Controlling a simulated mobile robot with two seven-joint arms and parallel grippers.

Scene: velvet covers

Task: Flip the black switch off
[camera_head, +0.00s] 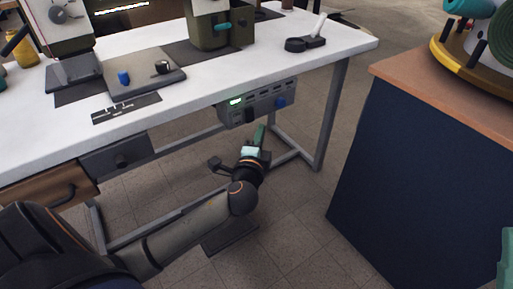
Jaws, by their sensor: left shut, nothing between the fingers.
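A grey box (268,100) with a lit green display (236,101) is fixed under the front edge of the white table. A small dark part that looks like the black switch (250,115) sits low on its front, left of a blue switch (281,102). Whether the dark part is on or off is too small to tell. My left gripper (259,136) is shut and empty, its green fingers pointing up just below the box. I cannot tell whether they touch it. A teal piece at the right edge looks like part of my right gripper (505,262); its jaws are cut off.
The white table (205,75) carries a sewing machine (58,25), a green machine (215,30) and a black tool (305,43). A table leg (331,115) stands right of my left gripper. A dark blue cabinet (420,165) fills the right. Floor between is clear.

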